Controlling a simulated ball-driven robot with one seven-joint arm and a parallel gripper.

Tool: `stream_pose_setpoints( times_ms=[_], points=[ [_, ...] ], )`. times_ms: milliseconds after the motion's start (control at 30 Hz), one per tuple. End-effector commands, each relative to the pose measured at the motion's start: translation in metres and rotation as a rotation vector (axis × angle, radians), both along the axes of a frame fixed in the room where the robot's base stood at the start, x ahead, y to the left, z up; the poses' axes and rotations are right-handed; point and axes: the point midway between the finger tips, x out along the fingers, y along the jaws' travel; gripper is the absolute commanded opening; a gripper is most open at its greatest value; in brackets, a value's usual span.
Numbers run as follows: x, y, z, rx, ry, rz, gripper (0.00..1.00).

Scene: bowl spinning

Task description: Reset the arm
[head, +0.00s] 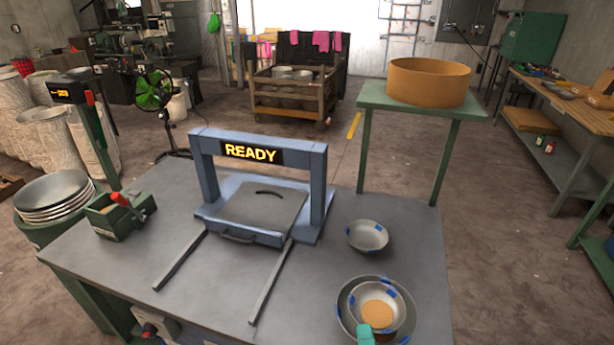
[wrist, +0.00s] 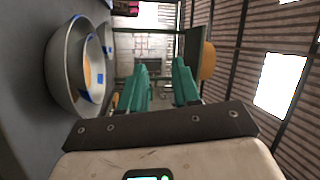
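My gripper shows in the wrist view (wrist: 160,85) with its two teal fingers apart and nothing between them. In the head view only a teal fingertip (head: 365,334) shows at the bottom edge, in front of the nested bowls. A large metal bowl (head: 346,310) with blue marks stands at the table's front right. A smaller bowl (head: 391,297) sits inside it, with an orange-tan disc (head: 377,314) in it. These bowls also show at the left of the wrist view (wrist: 62,85), beside the gripper and apart from it. Most of my arm is out of view.
Another bowl (head: 367,236) stands farther back on the grey table (head: 330,290). A blue press frame (head: 318,185) reading READY, with two rails, stands mid-table. A green box (head: 120,220) with a red-knobbed lever is at the left. A round tan tub (head: 428,82) stands on a green stand behind.

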Motion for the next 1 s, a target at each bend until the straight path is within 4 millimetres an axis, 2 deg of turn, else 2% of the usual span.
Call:
stream_pose_setpoints(
  times_ms=[67,167,300,433,567,700,900,1000],
  points=[
    [-0.004,0.012,0.005,-0.125,-0.004,0.118,0.32],
    [-0.012,0.024,0.002,-0.285,0.024,0.262,0.32],
    [-0.031,0.029,-0.019,-0.51,0.126,0.444,0.32],
    [-0.057,0.017,-0.048,-0.706,0.282,0.586,0.32],
    [-0.09,-0.013,-0.079,-0.877,0.497,0.701,0.32],
    [-0.136,-0.062,-0.103,-1.018,0.786,0.781,0.32],
    [-0.203,-0.128,-0.109,-1.107,1.178,0.817,0.32],
    [-0.225,-0.147,-0.105,-1.114,1.304,0.816,0.32]
  ],
)
